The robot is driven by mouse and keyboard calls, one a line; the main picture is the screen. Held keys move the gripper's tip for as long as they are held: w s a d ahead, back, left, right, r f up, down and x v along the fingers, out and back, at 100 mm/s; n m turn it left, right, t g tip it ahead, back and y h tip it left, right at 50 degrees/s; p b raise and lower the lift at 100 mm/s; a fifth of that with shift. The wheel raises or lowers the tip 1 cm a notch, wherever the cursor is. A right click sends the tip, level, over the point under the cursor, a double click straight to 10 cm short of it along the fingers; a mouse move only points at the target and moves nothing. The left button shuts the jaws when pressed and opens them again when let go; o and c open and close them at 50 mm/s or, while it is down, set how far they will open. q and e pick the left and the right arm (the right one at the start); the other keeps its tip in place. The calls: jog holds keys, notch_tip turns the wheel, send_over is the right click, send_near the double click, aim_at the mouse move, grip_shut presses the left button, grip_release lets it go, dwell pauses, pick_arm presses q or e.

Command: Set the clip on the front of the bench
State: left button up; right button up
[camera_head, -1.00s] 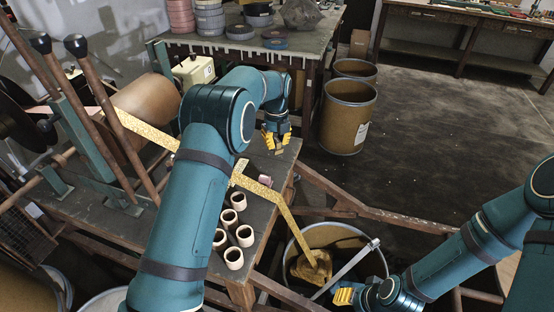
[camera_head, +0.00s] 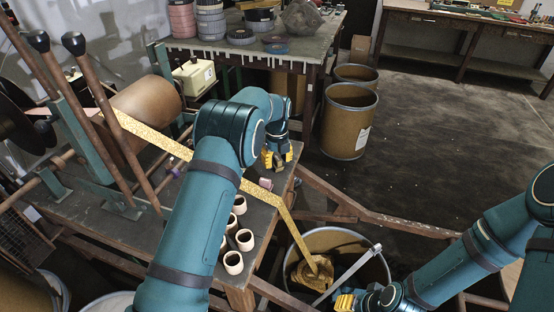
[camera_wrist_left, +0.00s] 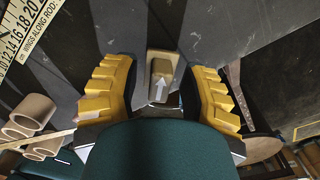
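In the head view the left gripper (camera_head: 278,158) points down over the far right end of the bench (camera_head: 262,212). Whether the clip touches the bench top is unclear. My right gripper (camera_head: 346,301) is at the bottom, beside the drum; its opening cannot be made out.
Several cream rings (camera_head: 233,262) stand on the bench. A gold tape (camera_head: 150,133) runs from the roll (camera_head: 150,103) across the bench into an open drum (camera_head: 375,270). A small pink object (camera_head: 266,184) lies near the left gripper. A ruler (camera_wrist_left: 28,28) shows in the wrist view.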

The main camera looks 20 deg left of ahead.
aim_at(277, 157)
pick_arm(q)
jog(key=shift+r, duration=0.1)
notch_tip(277, 157, up, 12)
jog(key=p, duration=0.3)
dwell(0.3)
jog(key=shift+r, duration=0.2)
